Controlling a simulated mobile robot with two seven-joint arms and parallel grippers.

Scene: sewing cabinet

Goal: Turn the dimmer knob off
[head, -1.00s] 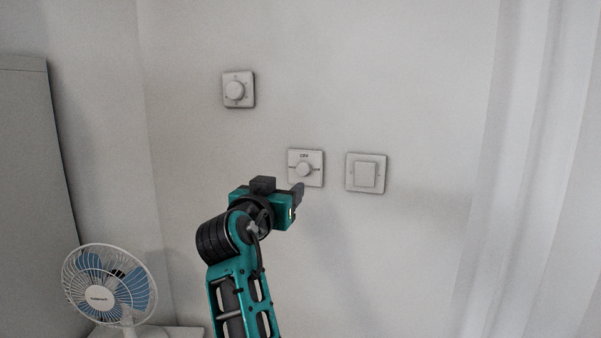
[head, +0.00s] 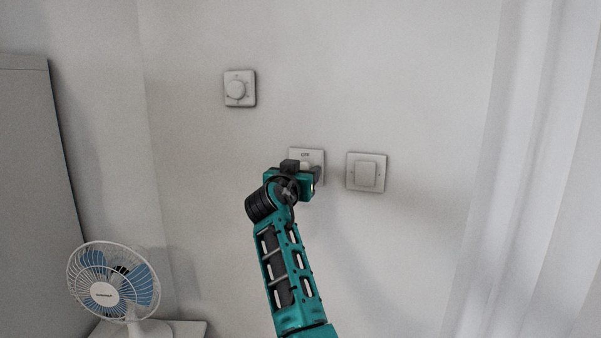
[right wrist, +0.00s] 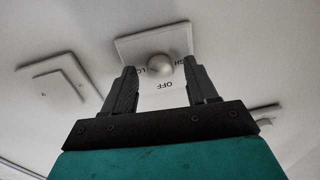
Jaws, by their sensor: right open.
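The dimmer (head: 307,154) is a white square wall plate marked OFF at its top. My right gripper partly hides it in the head view. In the right wrist view its round knob (right wrist: 160,65) shows between and just beyond the two fingertips, with OFF and other lettering on the plate (right wrist: 183,38). My right gripper (head: 317,174) is in front of the dimmer; in the right wrist view the gripper (right wrist: 158,76) is open, with a finger on each side of the knob. I cannot tell whether either finger touches it. My left gripper is not in view.
A second round-knob plate (head: 239,89) is on the wall at upper left. A flat rocker switch (head: 366,173) is close to the right of the dimmer. A fan (head: 112,285) stands at lower left beside a grey cabinet (head: 35,190). A pale curtain (head: 540,170) hangs at right.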

